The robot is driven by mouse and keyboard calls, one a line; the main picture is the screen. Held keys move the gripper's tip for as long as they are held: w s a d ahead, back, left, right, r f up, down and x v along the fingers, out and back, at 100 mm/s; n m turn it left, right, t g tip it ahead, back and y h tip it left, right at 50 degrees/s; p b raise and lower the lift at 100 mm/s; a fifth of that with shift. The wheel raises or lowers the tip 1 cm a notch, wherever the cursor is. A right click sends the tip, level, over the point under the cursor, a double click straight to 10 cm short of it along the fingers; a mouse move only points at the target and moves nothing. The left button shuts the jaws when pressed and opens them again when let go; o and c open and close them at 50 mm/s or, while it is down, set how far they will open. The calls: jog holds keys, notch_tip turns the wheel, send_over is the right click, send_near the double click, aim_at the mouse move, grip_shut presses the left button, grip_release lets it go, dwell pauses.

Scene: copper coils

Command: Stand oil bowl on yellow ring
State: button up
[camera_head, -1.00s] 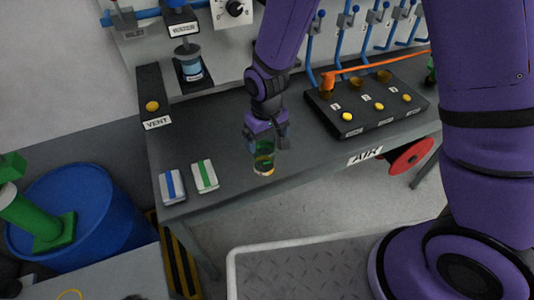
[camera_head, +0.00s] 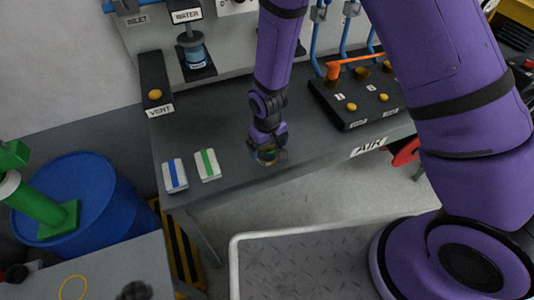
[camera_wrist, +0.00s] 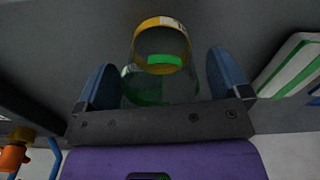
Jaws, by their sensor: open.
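A see-through glass vessel with a yellow-orange band and a green patch, seemingly the oil bowl (camera_wrist: 160,23), lies between my gripper's two blue fingers in the wrist view. Gaps show on both sides of it, so the fingers are open around it. In the head view my gripper (camera_head: 267,150) is low over the dark bench near its front edge, and the bowl (camera_head: 268,158) shows only in part beneath it. A thin yellow ring (camera_head: 72,278) lies on the grey surface at the lower left, well away from my gripper.
A blue-striped block (camera_head: 174,175) and a green-striped block (camera_head: 207,164) sit left of my gripper. A black button box (camera_head: 352,98) stands to the right. A dark round object (camera_head: 134,290) is right of the yellow ring. A blue drum (camera_head: 85,205) stands behind that surface.

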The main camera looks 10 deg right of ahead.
jog(key=shift+f, duration=0.9)
jog(key=c, duration=1.1)
jog(key=shift+r, duration=0.2)
